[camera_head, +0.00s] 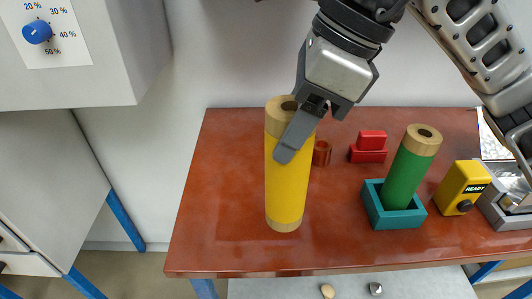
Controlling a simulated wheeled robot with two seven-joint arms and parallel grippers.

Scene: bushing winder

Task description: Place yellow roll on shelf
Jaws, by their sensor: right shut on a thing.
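The yellow roll (287,180) has tan ends and stands nearly upright in the head view, in front of the red-brown tabletop (225,200). My right gripper (290,135) comes down from the top and is shut on the roll near its upper end. One grey finger lies across the roll's front; the other finger is hidden. I cannot tell whether the roll's lower end touches the tabletop. Below the table's front edge is a pale surface (400,286), possibly a shelf. My left gripper is not in view.
A green roll (405,175) leans in a teal holder (398,218) to the right. Nearby are a red block (368,150), a dark red ring (322,153) and a yellow READY device (461,187). A grey cabinet with a blue knob (37,32) stands at left. The tabletop's left part is clear.

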